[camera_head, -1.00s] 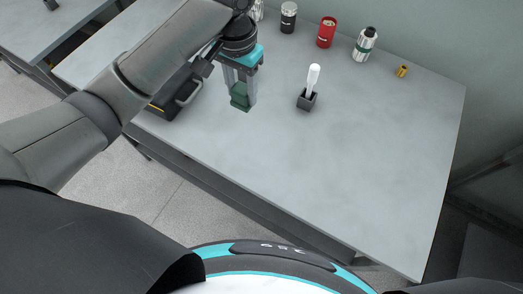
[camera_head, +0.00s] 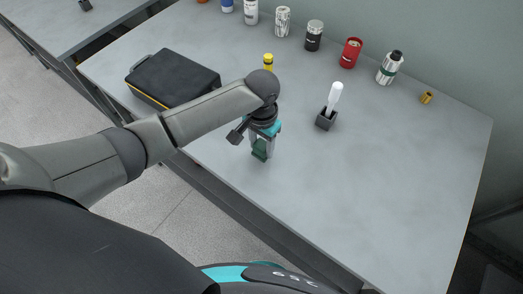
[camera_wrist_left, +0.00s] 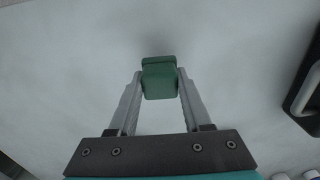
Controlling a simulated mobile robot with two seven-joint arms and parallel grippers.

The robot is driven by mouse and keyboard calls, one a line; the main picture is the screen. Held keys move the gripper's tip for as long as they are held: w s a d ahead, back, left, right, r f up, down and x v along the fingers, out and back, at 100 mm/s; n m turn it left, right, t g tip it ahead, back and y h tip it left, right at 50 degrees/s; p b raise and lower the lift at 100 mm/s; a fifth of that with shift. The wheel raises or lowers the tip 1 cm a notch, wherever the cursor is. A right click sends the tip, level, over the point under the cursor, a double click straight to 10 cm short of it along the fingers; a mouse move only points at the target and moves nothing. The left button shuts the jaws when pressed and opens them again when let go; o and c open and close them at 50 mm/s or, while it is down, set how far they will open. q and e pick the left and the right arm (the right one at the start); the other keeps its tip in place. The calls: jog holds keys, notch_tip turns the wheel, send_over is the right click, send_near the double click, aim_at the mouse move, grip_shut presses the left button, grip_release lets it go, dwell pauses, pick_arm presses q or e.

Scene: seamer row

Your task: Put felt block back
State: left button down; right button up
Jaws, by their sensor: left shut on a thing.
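The felt block is a small green block (camera_head: 260,150) between the fingers of my left gripper (camera_head: 261,152) in the head view. In the left wrist view the green block (camera_wrist_left: 159,78) sits at the fingertips, with the fingers of my left gripper (camera_wrist_left: 159,88) on either side of it. My left gripper is shut on it, near the front edge of the grey table. Whether the block touches the tabletop is hard to tell. My right gripper is not in view.
A black case (camera_head: 173,78) lies to the left on the table (camera_head: 370,190). A white-handled tool (camera_head: 334,98) stands in a small dark holder (camera_head: 326,121) right of the gripper. Several cans and bottles, including a red can (camera_head: 351,53), line the back. The right front is clear.

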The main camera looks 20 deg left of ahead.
aim_at(261, 152)
pick_arm(q)
jog(key=shift+f, duration=1.4)
jog(key=shift+f, duration=0.15)
jog(key=shift+c, duration=1.7)
grip_release()
notch_tip(261, 152, up, 12)
jog(key=shift+r+p, duration=0.2)
jog(key=shift+p, duration=0.7)
